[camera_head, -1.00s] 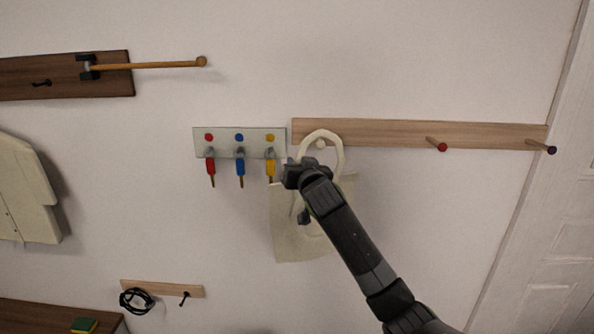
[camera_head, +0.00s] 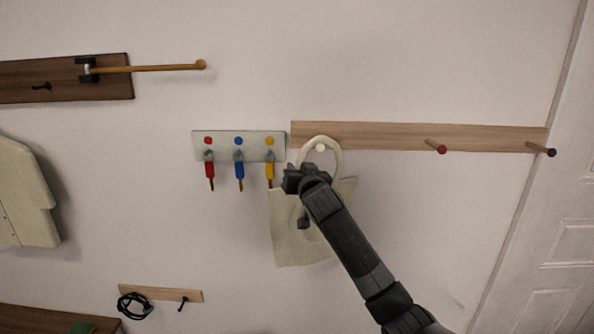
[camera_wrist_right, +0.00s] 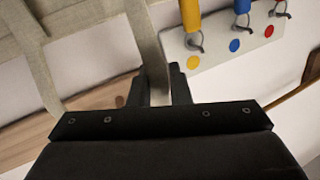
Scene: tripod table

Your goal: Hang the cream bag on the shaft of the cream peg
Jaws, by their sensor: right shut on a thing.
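The cream bag (camera_head: 292,235) hangs below my right gripper (camera_head: 297,180) in front of the wall. Its handle loop (camera_head: 338,155) rises over the left end of the wooden rail. The cream peg (camera_head: 320,148) shows inside the loop, just below its top. I cannot tell whether the loop is around the shaft or only in front of it. My right gripper is shut on one side of the handle. In the right wrist view the handle strap (camera_wrist_right: 146,40) runs down between the fingers (camera_wrist_right: 162,88). My left gripper is not in view.
The rail (camera_head: 390,136) also has a red peg (camera_head: 437,147) and a dark peg (camera_head: 543,149) to the right. A small board (camera_head: 223,145) with red, blue and yellow tools hangs close left of the bag. The wall below the rail's right part is clear.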

